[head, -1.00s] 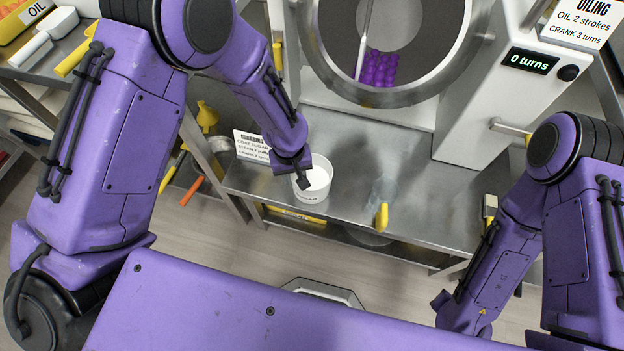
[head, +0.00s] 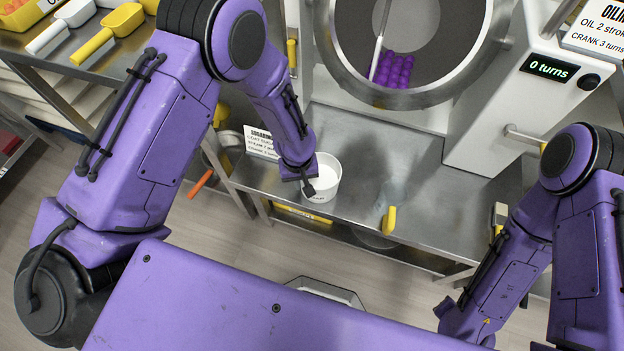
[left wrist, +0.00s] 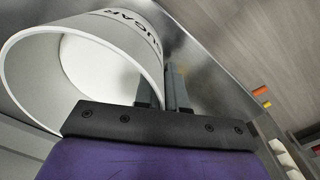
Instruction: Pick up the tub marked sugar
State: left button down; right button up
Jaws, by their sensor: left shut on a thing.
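The white tub (head: 328,184) is at the left part of the steel table. In the left wrist view it shows large, tilted in the picture, with SUGAR in dark letters on its outer wall (left wrist: 110,22) and pale contents inside. My left gripper (head: 309,187) is at the tub's near left rim. In the left wrist view its fingers (left wrist: 163,90) are shut on the tub's wall, one on the inner side and one on the outer side. Whether the tub's base touches the table cannot be told. My right arm shows at the right, but its gripper is out of view.
The steel table (head: 385,150) has free room right of the tub. A yellow handle (head: 389,219) sticks out at its front edge. A sugaring sign (head: 262,143) stands just left of the tub. The drum machine (head: 400,45) is behind. Scoops (head: 108,32) lie on a left bench.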

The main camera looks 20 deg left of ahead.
pick_arm(q)
notch_tip(320, 180, up, 3)
jog(key=shift+w, duration=0.1)
jog(key=s+d+r+p, duration=0.2)
jog(key=s+d+r, duration=0.2)
jog(key=s+r, duration=0.6)
jog(key=s, duration=0.3)
jog(key=shift+s, duration=0.3)
dwell(1.0)
